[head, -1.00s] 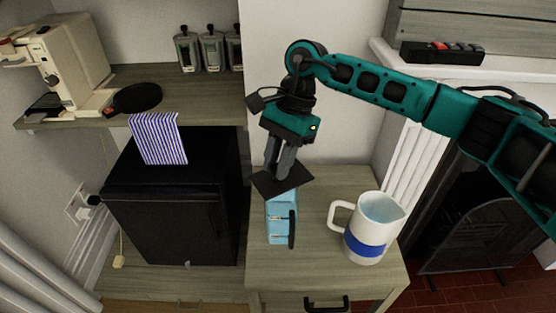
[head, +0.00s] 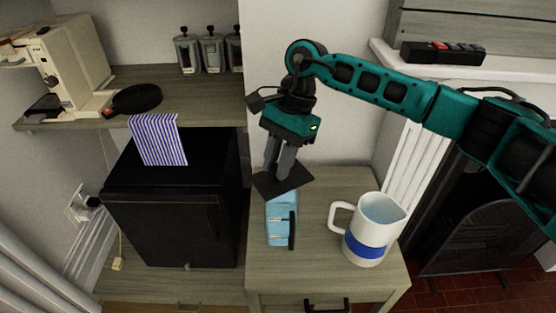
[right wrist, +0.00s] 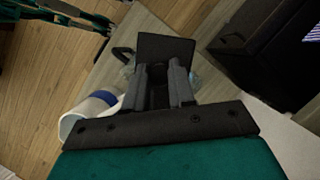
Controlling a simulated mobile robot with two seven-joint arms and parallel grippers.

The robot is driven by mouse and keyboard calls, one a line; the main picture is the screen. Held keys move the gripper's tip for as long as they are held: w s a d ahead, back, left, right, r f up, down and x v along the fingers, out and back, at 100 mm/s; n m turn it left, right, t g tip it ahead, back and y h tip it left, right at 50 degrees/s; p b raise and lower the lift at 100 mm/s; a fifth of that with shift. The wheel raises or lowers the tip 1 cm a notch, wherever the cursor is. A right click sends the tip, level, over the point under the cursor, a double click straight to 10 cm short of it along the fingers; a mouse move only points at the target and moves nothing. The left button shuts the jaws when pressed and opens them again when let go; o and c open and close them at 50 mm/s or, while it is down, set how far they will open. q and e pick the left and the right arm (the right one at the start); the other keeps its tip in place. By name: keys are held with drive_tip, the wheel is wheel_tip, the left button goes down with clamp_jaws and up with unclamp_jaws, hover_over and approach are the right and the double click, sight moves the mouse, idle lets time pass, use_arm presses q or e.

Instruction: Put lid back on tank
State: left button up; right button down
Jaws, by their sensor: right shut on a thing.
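My right gripper (head: 281,170) is shut on the lid (head: 292,183), a flat dark square plate. The lid is tilted and sits over the back end of the tank (head: 280,228). The tank is a light blue, see-through narrow box with a dark upright strip, standing on the small wooden cabinet. The lid hides the back of the tank's top, and I cannot tell whether they touch. In the right wrist view the lid (right wrist: 165,46) shows beyond the fingers, and only small pale parts of the tank show past them. My left gripper is not in view.
A white jug with a blue band (head: 367,232) stands on the cabinet (head: 318,275), right of the tank. A black fridge (head: 170,215) with a striped cloth (head: 158,139) stands to the left. A shelf (head: 75,119) holds a coffee machine (head: 65,60) and a black pan (head: 134,99).

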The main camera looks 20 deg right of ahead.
drive_tip(key=shift+f+b, duration=0.15)
drive_tip(key=shift+b, duration=0.25)
drive_tip(key=shift+b, duration=0.3)
idle(0.8)
idle(0.3)
drive_tip(key=shift+c, duration=2)
unclamp_jaws()
drive_tip(key=shift+r+p, duration=0.45)
drive_tip(key=shift+r, duration=0.35)
drive_tip(key=shift+r+p, duration=1.25)
drive_tip(key=shift+r, duration=1.45)
